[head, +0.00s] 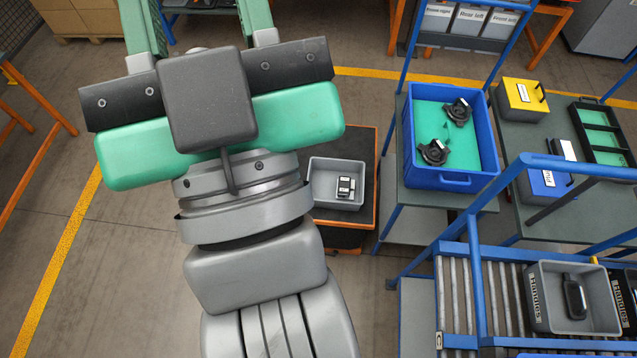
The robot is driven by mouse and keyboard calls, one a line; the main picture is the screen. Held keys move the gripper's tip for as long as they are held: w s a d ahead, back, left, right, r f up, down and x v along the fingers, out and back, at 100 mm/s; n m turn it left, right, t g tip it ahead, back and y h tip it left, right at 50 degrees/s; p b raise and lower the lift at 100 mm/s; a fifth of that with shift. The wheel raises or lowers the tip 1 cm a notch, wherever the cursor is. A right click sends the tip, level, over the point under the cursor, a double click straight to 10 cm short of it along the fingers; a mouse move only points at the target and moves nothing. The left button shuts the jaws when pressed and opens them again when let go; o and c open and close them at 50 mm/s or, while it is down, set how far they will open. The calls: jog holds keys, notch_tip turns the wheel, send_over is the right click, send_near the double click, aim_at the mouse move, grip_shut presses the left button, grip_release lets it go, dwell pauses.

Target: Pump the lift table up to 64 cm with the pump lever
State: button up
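A low platform with a dark top and orange edge (367,150), which looks like the lift table, stands near the middle of the head view, partly hidden behind my arm. A grey bin (322,171) with a small black-and-white item (345,187) stands on it. I cannot read the table's height. No pump lever can be made out; my arm covers much of the area to the left. My gripper (203,20) is at the upper left, its two green fingers wide apart with nothing seen between them. The fingertips run past the top edge.
Right of the platform, a blue tray (447,181) with black handle-like parts stands on a grey table. A blue-framed roller conveyor (463,300) carries a grey bin (540,310). Orange trestles (30,150) stand at the left. Floor (90,250) is clear left of my arm.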

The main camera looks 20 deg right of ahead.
grip_shut()
dwell(1.5)
